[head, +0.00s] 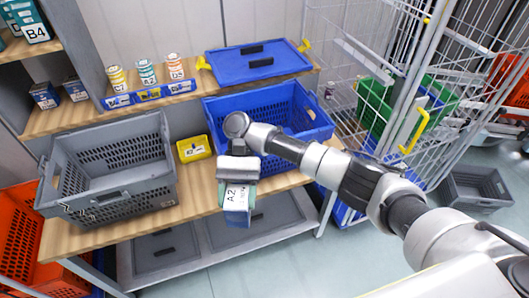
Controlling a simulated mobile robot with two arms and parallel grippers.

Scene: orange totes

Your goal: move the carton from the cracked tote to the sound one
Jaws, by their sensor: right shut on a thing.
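The carton (236,217) is teal with a white label reading A2. My right gripper (238,180) is shut on its top, and the carton hangs in front of the shelf's front edge, between the two totes. The blue tote (222,113) stands to the right, behind my right arm. No crack shows on its visible walls, but my arm hides part of its front and inside. My left gripper is not in view.
A small yellow bin (194,148) sits between the totes. A blue lid (258,62) lies behind the blue tote. Cans (146,72) stand on the back shelf. A wire cage (400,90) with a green crate (375,98) stands right. An orange tote (22,235) is lower left.

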